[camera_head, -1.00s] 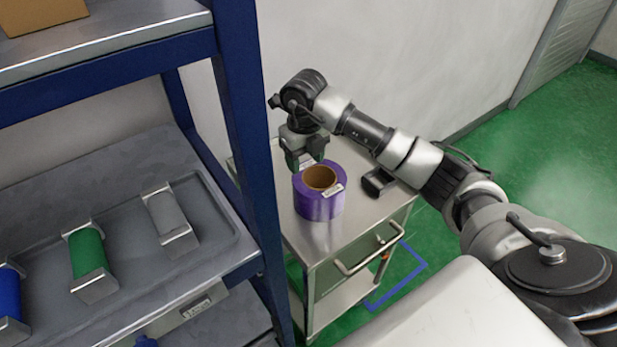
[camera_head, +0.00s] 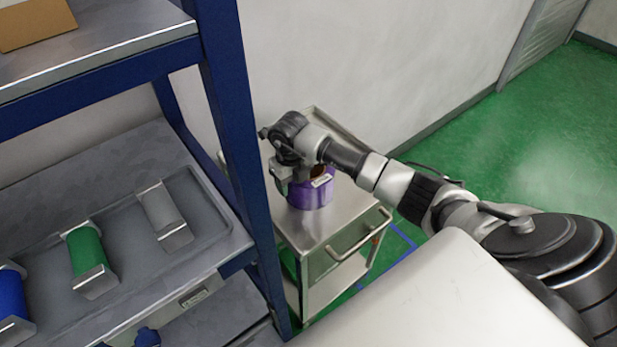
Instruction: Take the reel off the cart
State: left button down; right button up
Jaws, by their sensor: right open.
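The purple reel (camera_head: 312,194) with a brown core and a white label stands upright on the top of the metal cart (camera_head: 318,226). My right gripper (camera_head: 283,188) is open at the reel's left side, pointing down, with its wrist over the reel's far part. The wrist and forearm hide much of the reel's top and core. Whether a finger is inside the core or touches the reel cannot be told. My left gripper is not in the view.
A blue-framed shelf (camera_head: 233,120) stands close left of the cart. Its tray (camera_head: 125,225) holds green, blue and grey rolls on holders. A cardboard box (camera_head: 35,22) sits on the upper shelf. A wall is behind the cart; green floor (camera_head: 500,140) lies open at right.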

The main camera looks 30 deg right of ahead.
grip_shut()
jog(key=shift+w+r, duration=0.1)
jog(key=shift+w, duration=0.05)
dwell(0.4)
